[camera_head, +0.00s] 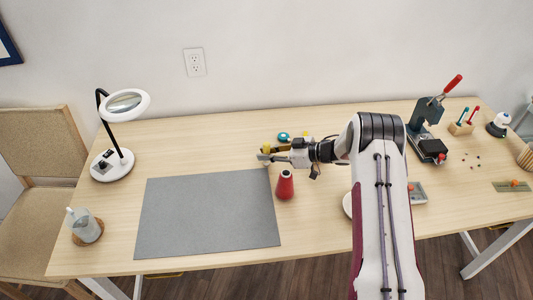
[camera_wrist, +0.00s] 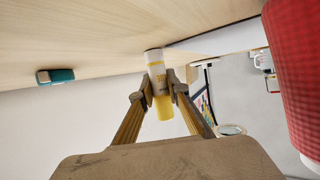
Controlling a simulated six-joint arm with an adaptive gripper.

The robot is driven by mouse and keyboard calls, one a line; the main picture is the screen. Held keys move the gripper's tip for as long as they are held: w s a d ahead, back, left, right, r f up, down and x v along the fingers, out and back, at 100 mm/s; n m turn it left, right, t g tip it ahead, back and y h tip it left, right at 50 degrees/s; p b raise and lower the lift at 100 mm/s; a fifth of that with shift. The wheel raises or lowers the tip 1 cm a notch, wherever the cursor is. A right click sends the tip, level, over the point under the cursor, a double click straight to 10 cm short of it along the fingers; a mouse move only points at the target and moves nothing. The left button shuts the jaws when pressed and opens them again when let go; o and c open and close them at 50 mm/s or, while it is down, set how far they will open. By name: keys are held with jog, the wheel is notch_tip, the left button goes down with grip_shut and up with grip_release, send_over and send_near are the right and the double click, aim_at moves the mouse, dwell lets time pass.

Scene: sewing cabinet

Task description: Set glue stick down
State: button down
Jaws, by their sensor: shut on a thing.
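The glue stick (camera_wrist: 159,84) is a short cylinder with a white end and a yellow body, seen in the wrist view. My gripper (camera_wrist: 160,90) is shut on it, one finger on each side. The wrist picture is turned over, with the tabletop at the top. The white end points toward the tabletop; I cannot tell whether it touches. In the head view my gripper (camera_head: 265,157) is low over the table, by the back right corner of the grey mat (camera_head: 208,215). The stick is too small to make out clearly there.
A red thread cone (camera_head: 285,185) stands close in front of my gripper; it also fills the right of the wrist view (camera_wrist: 295,80). A teal round item (camera_head: 284,136) lies behind. A magnifier lamp (camera_head: 113,165) stands at left. The mat is clear.

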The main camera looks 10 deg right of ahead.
jog(key=c, duration=2)
grip_release()
jog(key=shift+o, duration=0.2)
jog(key=shift+r, duration=0.1)
jog(key=shift+d+r, duration=0.1)
jog(key=shift+d, duration=0.05)
jog(key=shift+s+d+r, duration=0.15)
jog(key=shift+d, duration=0.15)
jog(key=v, duration=1.1)
jog(key=shift+s, duration=0.1)
